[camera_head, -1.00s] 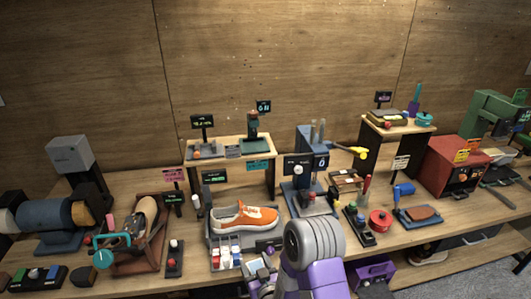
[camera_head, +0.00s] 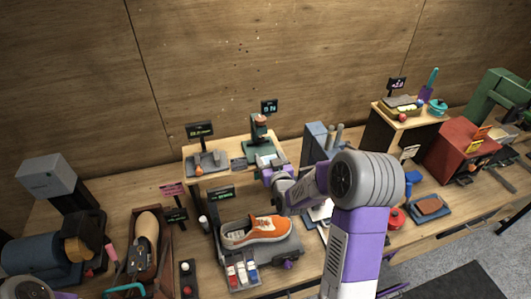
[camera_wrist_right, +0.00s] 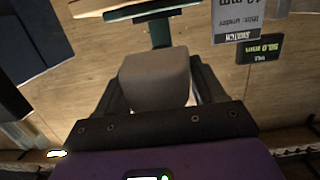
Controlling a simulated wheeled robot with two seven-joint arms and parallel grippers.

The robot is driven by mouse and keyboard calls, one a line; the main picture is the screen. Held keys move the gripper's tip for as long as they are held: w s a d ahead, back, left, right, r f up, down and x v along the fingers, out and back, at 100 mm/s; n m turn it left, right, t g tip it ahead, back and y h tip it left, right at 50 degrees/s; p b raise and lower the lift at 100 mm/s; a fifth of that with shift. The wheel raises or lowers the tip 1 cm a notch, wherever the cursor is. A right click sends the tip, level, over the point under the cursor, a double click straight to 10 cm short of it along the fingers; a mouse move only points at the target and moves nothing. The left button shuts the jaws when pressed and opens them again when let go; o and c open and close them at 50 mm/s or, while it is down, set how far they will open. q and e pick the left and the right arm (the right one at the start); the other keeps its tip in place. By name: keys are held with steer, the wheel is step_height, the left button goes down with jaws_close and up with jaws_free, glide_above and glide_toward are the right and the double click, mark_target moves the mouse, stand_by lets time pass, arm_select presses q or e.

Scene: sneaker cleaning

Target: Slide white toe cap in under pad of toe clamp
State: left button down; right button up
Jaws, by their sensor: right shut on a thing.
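My right arm reaches across the bench to the back shelf. My right gripper (camera_head: 268,172) is at the front of the green toe clamp (camera_head: 260,130), which has a red top and stands on the shelf. In the right wrist view, the black fingers of the gripper (camera_wrist_right: 155,92) are shut on a pale rounded block, apparently the white toe cap (camera_wrist_right: 155,78). The clamp's green post (camera_wrist_right: 160,32) stands just beyond it. I cannot tell whether the cap is under the pad, as the pad is not clear. My left gripper is out of view.
An orange sneaker (camera_head: 257,232) rests in a grey holder in front of the shelf. A grey weighing device (camera_head: 207,160) stands left of the clamp, with a small display (camera_head: 200,130) behind it.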

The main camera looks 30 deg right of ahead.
mark_target(260, 148)
steer(key=shift+w+d+f, duration=0.1)
steer(key=shift+w+f, duration=0.2)
steer(key=shift+w, duration=0.05)
steer(key=shift+w+d+f, duration=0.15)
steer(key=shift+w+f, duration=0.15)
steer(key=shift+w, duration=0.3)
steer(key=shift+w+d+f, duration=0.1)
steer(key=shift+w+f, duration=0.25)
steer(key=shift+w, duration=0.2)
steer(key=shift+w+d+f, duration=0.15)
steer(key=shift+w+f, duration=0.15)
steer(key=shift+w, duration=0.3)
steer(key=shift+b+x, duration=1.1)
steer(key=shift+x, duration=1.3)
steer(key=shift+r+b+x, duration=0.2)
steer(key=shift+b+x, duration=0.1)
steer(key=shift+x, duration=0.55)
steer(key=shift+r+b+x, duration=0.2)
steer(key=shift+b+x, duration=0.1)
steer(key=shift+x, duration=0.55)
steer(key=o, duration=1.2)
steer(key=shift+o, duration=0.2)
steer(key=shift+a, duration=0.1)
